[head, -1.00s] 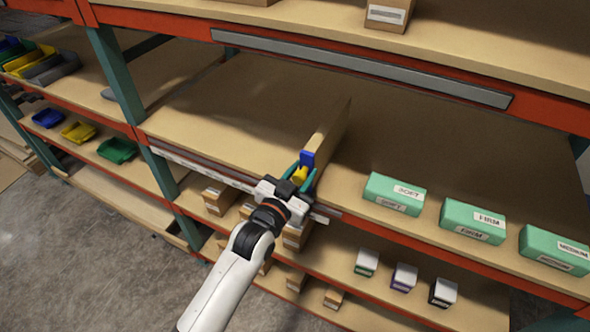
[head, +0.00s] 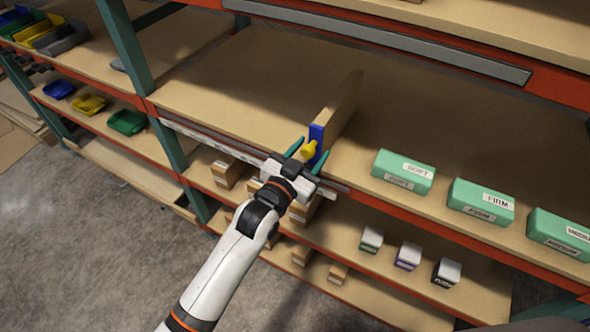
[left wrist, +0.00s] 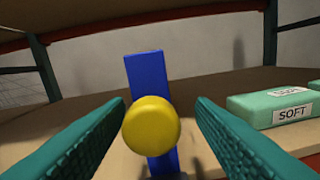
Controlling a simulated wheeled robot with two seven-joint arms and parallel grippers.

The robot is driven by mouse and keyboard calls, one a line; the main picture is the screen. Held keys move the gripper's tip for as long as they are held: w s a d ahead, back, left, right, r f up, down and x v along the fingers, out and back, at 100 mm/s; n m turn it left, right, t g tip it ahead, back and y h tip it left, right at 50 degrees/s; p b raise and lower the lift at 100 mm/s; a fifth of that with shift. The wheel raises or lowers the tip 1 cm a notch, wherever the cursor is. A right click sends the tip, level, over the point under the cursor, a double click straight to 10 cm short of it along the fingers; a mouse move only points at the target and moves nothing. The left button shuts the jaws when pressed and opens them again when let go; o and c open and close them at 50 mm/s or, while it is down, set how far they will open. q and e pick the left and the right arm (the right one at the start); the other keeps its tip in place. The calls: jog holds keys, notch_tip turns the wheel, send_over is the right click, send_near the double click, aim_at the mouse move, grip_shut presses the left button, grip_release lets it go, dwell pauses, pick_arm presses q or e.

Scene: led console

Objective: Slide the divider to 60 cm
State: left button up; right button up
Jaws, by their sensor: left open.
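The divider (head: 341,105) is a thin upright wooden board on the middle shelf, with a blue front plate (head: 316,138) and a yellow knob (head: 309,150). My left gripper (head: 308,156) is open at the shelf's front edge, its teal fingers pointing at the divider. In the left wrist view the yellow knob (left wrist: 151,130) shows between the two open fingers, apart from both, with the blue plate (left wrist: 146,75) behind it. A pale ruler strip (head: 215,148) runs along the shelf's front edge; its numbers are too small to read, and my gripper hides part of it. My right gripper is not in view.
Green boxes marked SOFT (head: 403,171), FIRM (head: 481,205) and MEDIUM (head: 560,236) stand right of the divider. The shelf left of it is clear. A teal post (head: 127,55) stands farther left. Small boxes (head: 372,239) fill the shelf below.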

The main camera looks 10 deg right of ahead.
pick_arm(q)
jog(key=b+v, duration=0.2)
jog(key=v, duration=0.8)
jog(key=shift+s, duration=0.2)
jog(key=shift+a, duration=0.15)
